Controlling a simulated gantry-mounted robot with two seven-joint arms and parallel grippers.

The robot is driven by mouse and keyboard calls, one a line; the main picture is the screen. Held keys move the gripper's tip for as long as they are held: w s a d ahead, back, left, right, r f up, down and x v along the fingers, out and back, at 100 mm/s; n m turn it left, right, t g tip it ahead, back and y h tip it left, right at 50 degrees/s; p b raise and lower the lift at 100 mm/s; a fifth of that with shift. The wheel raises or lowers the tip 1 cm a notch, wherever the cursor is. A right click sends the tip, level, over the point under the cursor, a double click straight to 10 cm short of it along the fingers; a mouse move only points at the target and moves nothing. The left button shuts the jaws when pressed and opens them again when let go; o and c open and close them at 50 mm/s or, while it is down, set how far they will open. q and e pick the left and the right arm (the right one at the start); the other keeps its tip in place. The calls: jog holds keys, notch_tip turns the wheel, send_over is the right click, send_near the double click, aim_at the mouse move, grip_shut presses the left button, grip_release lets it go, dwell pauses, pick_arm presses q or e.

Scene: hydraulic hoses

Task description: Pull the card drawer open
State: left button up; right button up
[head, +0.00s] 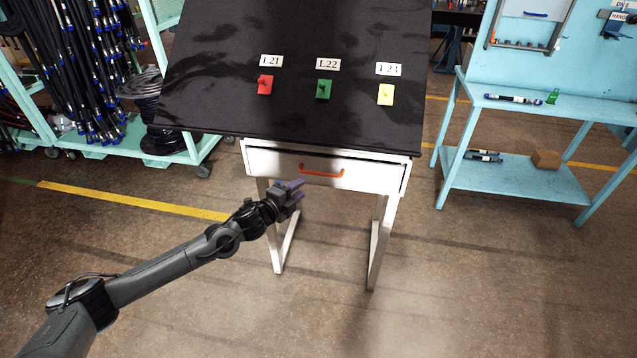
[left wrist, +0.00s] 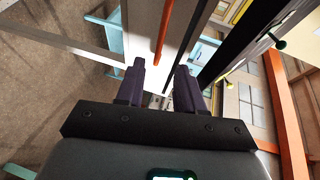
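The card drawer (head: 270,163) is a white drawer under the sloping black desk top. It looks shut or nearly so. Its orange bar handle (head: 322,173) is at the middle of the front. My left gripper (head: 296,191) is just below and left of the handle in the head view. In the left wrist view the purple fingers of my left gripper (left wrist: 160,68) are apart with nothing between them. The orange handle (left wrist: 162,35) shows ahead of the fingertips there, apart from them. My right gripper is not in view.
The black desk top (head: 220,50) carries red, green and yellow tags under labels. White legs (head: 380,240) stand below the drawer. A hose rack (head: 150,150) is at left and a light-blue bench (head: 515,180) at right. The floor in front is clear.

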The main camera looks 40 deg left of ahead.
pick_arm(q)
jog(key=w+f+b, duration=0.2)
jog(key=w+b, duration=0.1)
jog(key=w, duration=0.7)
jog(key=shift+w+a, duration=0.25)
jog(key=shift+w, duration=0.05)
grip_shut()
